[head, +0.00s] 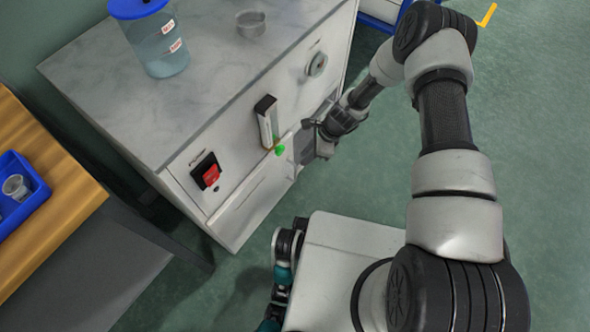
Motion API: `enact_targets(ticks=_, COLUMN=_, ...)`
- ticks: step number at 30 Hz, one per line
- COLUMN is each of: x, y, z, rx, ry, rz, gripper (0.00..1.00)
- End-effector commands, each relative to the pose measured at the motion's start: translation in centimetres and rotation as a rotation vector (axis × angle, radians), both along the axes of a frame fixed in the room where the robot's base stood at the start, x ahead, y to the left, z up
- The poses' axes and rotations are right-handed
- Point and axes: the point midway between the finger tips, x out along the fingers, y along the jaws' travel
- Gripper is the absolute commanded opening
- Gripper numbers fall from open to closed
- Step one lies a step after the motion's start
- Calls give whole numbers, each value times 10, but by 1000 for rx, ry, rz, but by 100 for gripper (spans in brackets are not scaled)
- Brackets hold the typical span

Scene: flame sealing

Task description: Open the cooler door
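The cooler appears to be the white cabinet (185,185) with a marbled top, at the left of the head view. Its front carries a red switch, a tall gauge and a green light. A grey panel or recess (307,148) shows low on the front, right of the green light. I cannot tell whether it is the door or an opening. My gripper (314,140) is right at this grey part, in front of the cabinet. It partly hides this area. Whether its fingers are apart or touch anything is too small to tell.
A blue-lidded clear container (160,50) and a small metal dish (251,23) stand on the cabinet top. A wooden table (60,205) with a blue tray (37,178) is at the left. Green floor (545,130) is clear at the right.

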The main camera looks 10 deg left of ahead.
Motion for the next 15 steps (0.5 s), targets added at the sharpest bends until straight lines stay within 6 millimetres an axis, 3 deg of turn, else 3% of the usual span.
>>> enact_targets(ticks=1, x=-2, y=5, z=-15, rx=1, ry=2, rz=2, gripper=17)
enact_targets(ticks=6, x=-5, y=19, z=-49, rx=1, ry=1, rz=3, gripper=17)
enact_targets(ticks=15, x=-8, y=36, z=-89, rx=0, ry=0, rz=1, gripper=17)
